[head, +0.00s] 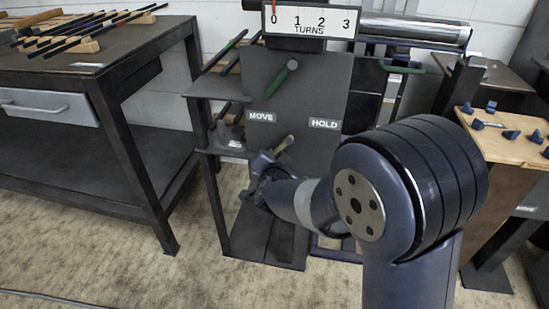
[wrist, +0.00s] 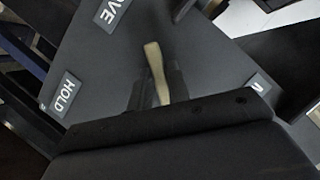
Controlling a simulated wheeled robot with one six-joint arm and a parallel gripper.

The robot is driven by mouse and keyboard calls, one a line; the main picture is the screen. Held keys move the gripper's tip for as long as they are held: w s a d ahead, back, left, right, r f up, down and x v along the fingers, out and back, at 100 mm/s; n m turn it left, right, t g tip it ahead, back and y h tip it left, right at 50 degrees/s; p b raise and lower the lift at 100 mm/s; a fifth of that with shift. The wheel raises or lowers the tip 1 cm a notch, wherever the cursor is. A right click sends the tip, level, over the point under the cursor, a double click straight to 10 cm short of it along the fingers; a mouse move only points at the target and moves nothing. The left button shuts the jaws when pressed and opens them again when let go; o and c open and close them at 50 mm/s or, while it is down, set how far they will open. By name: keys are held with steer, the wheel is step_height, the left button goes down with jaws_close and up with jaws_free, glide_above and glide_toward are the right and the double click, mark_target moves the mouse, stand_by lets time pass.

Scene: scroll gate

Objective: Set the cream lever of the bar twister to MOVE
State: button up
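The bar twister's dark upright panel (head: 325,85) carries a MOVE label (head: 261,117) on the left and a HOLD label (head: 324,124) on the right. The short cream lever (head: 284,145) is low on the panel between and below the labels, tilted up to the right. My gripper (head: 262,168) is at its lower left. In the wrist view the cream lever (wrist: 157,72) stands just beyond the dark gripper body, with dark finger-like parts close beside it. The HOLD label (wrist: 64,95) is at the left. Whether the fingers touch the lever is unclear.
A green-handled lever (head: 287,70) is higher on the panel, under the TURNS scale (head: 311,20). A dark workbench (head: 90,60) with bars is at the left. A wooden-topped table (head: 510,140) with blue pieces is at the right. Carpet is open in front at left.

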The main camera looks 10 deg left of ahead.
steer(key=o, duration=0.4)
steer(key=p+v, duration=0.3)
steer(key=v, duration=0.7)
steer(key=shift+s+d+r, duration=0.1)
steer(key=shift+s+d, duration=0.05)
steer(key=shift+s, duration=0.25)
steer(key=b+x, duration=0.3)
steer(key=x, duration=0.8)
